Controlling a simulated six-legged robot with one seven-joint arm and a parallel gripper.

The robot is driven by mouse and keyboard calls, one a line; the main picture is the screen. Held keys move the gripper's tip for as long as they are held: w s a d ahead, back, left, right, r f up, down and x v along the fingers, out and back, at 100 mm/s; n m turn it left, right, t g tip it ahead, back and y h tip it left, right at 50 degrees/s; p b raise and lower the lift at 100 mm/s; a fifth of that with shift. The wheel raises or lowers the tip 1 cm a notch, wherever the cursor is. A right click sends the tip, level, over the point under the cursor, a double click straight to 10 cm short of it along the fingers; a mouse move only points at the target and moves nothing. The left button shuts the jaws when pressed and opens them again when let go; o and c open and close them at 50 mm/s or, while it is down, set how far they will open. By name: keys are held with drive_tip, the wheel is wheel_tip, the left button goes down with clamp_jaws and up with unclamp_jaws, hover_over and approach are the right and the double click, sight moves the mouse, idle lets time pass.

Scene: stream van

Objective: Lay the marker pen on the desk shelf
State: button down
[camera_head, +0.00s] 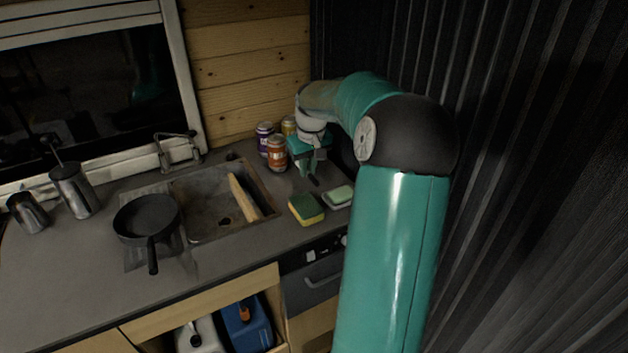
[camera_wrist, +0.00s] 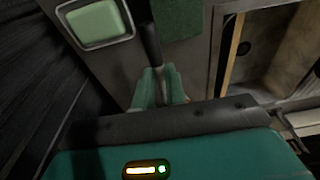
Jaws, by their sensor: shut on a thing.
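My gripper (camera_head: 308,163) is above the counter, to the right of the cans. It is shut on a dark marker pen (camera_head: 314,180) that sticks out below the fingers. In the wrist view the teal fingertips (camera_wrist: 161,87) close around the pen (camera_wrist: 150,40), which points away from them between the soap dish and the sponge. The part of the pen inside the jaws is hidden. I cannot make out a desk shelf in either view.
A green soap in a dish (camera_head: 338,196) and a yellow-green sponge (camera_head: 306,209) lie below the gripper. Several cans (camera_head: 277,153) stand to its left. The sink (camera_head: 207,203) holds a wooden board (camera_head: 243,197). A black pan (camera_head: 146,218) is further left. A dark ribbed wall (camera_head: 540,180) is at right.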

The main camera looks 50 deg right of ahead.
sight(314, 189)
drive_tip(key=d+f, duration=0.3)
drive_tip(key=f, duration=0.1)
drive_tip(key=shift+w, duration=0.35)
drive_tip(key=shift+d+f, duration=0.15)
drive_tip(key=shift+f, duration=0.65)
drive_tip(key=shift+d+f, duration=0.1)
drive_tip(key=shift+f, duration=0.7)
drive_tip(key=shift+f, duration=0.1)
drive_tip(key=c, duration=1.8)
unclamp_jaws()
drive_tip(key=shift+f, duration=0.1)
drive_tip(key=o, duration=0.4)
drive_tip(key=shift+c, duration=0.2)
